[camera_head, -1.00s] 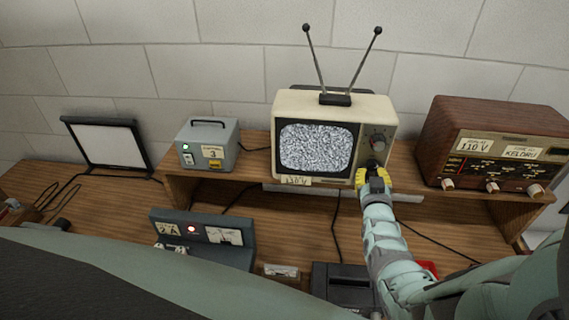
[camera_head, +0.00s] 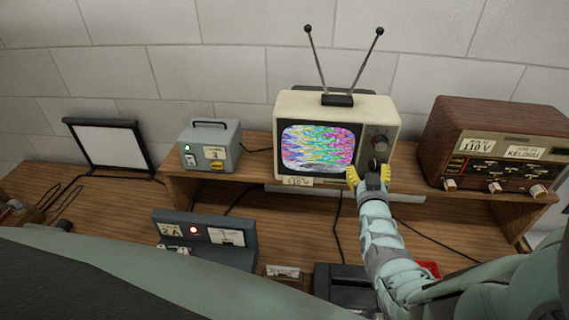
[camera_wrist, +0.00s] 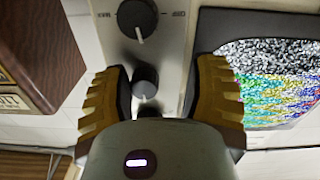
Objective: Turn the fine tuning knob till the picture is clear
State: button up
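The cream television (camera_head: 388,115) stands on the wooden shelf. Its screen (camera_head: 318,147) shows a distorted picture of bright zigzag colour bands. In the wrist view the visible part of the screen (camera_wrist: 268,75) is grey static and coloured bands. A larger dial knob (camera_head: 379,143) is on the panel and shows in the wrist view (camera_wrist: 137,17). Below it is a small dark knob (camera_head: 374,164), between my fingers in the wrist view (camera_wrist: 146,80). My gripper (camera_head: 369,173) is open, its yellow fingers apart on either side of this knob. The knob sits closer to the left finger in the wrist view.
A brown radio (camera_head: 497,148) stands right of the television. A grey box (camera_head: 209,147) with a green light is on the left. A dark unit (camera_head: 204,230) with a red light sits below on the bench. Two antenna rods rise above the television.

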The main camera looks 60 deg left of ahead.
jog(key=shift+d, duration=0.2)
jog(key=shift+s+d+f, duration=0.1)
jog(key=shift+s+d, duration=0.2)
jog(key=shift+d, duration=0.2)
jog(key=v, duration=1)
jog(key=shift+s+d, duration=0.15)
jog(key=shift+s, duration=0.2)
